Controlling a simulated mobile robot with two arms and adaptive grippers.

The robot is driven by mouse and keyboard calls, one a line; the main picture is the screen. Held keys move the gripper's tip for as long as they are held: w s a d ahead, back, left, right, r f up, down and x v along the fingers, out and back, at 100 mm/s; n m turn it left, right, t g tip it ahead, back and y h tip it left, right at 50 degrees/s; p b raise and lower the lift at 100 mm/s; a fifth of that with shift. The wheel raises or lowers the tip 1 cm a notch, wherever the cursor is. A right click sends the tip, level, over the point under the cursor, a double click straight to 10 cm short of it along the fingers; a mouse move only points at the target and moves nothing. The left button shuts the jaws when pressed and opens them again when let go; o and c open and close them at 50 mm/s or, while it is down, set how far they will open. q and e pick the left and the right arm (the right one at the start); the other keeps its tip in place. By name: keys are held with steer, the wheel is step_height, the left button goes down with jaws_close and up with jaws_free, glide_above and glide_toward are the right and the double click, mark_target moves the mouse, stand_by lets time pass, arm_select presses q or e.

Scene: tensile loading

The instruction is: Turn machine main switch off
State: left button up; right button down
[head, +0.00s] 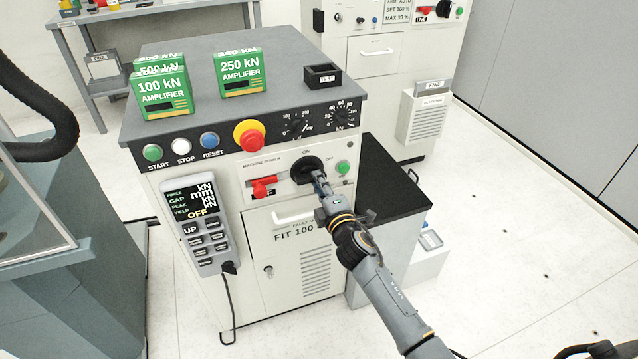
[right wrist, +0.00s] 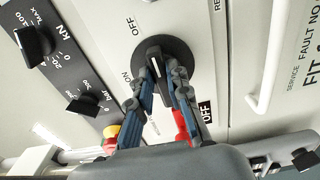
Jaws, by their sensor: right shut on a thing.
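The machine's main switch (head: 304,167) is a black rotary knob on a round black plate on the cream front panel. "ON" is printed above it in the head view. In the right wrist view the switch plate (right wrist: 178,54) has "OFF" above it and "ON" at its left. Its raised bar stands nearly upright in that picture, between my fingers. My right gripper (head: 319,182) is shut on this bar; it also shows in the right wrist view (right wrist: 162,78). The fingers partly hide the knob. My left gripper is not in view.
A red machine power switch (head: 264,186) is left of the knob, and a green button (head: 343,167) right. A red-yellow emergency stop (head: 249,135) is above left. A handset (head: 201,226) hangs on the front. Green amplifier boxes (head: 240,73) stand on top.

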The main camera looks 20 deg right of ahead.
steer(key=c, duration=1.3)
jaws_free()
steer(key=shift+s, duration=0.1)
steer(key=s, duration=1.2)
steer(key=shift+d, duration=0.25)
steer(key=shift+w, duration=0.1)
